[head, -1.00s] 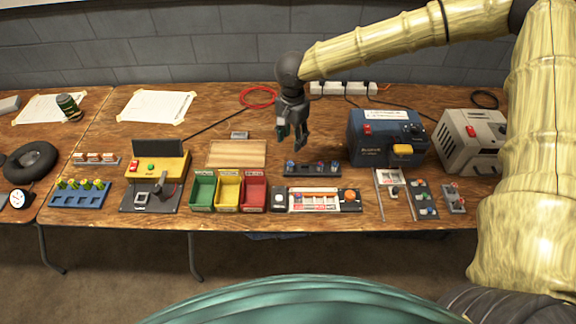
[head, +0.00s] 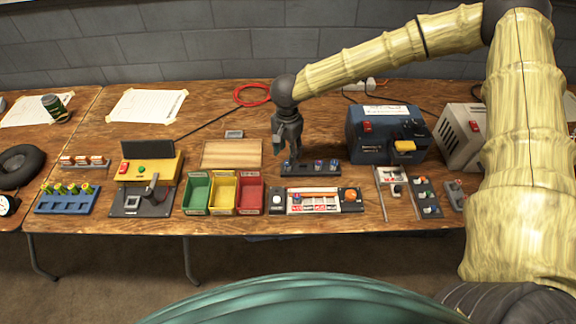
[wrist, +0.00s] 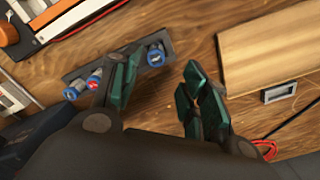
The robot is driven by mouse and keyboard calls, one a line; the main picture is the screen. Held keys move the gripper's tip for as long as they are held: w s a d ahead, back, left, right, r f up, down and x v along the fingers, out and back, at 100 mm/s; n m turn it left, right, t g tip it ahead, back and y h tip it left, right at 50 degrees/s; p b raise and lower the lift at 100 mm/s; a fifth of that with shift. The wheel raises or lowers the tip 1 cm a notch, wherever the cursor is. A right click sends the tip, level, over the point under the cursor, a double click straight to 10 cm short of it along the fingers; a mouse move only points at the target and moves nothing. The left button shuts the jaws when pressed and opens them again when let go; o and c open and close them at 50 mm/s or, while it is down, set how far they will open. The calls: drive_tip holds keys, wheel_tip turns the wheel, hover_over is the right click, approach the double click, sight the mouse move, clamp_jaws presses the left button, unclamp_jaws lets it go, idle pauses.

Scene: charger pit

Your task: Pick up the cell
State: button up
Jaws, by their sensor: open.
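A dark rack (head: 324,174) on the bench holds small upright cells. In the head view, one cell (head: 319,164) and another cell (head: 334,164) show right of my gripper (head: 288,156). The wrist view shows the rack (wrist: 172,48) with a blue-topped cell (wrist: 156,58) at its right end. Two more cells, one with a red mark (wrist: 94,80) and one blue (wrist: 71,93), lie left of the left finger. My gripper (wrist: 162,82) is open and empty above the rack's left end in the head view. The end cell appears between its fingers, which hide part of the rack.
A wooden board (head: 232,153) lies left of the rack. Green (head: 196,194), yellow (head: 223,194) and red (head: 250,194) bins stand front left. A tester panel (head: 315,208) lies in front, and a blue machine (head: 384,138) stands to the right.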

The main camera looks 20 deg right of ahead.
sight(288, 167)
drive_tip(key=f, duration=0.2)
drive_tip(key=s+f+p, duration=0.1)
drive_tip(key=f, duration=0.1)
drive_tip(key=shift+f, duration=0.55)
clamp_jaws()
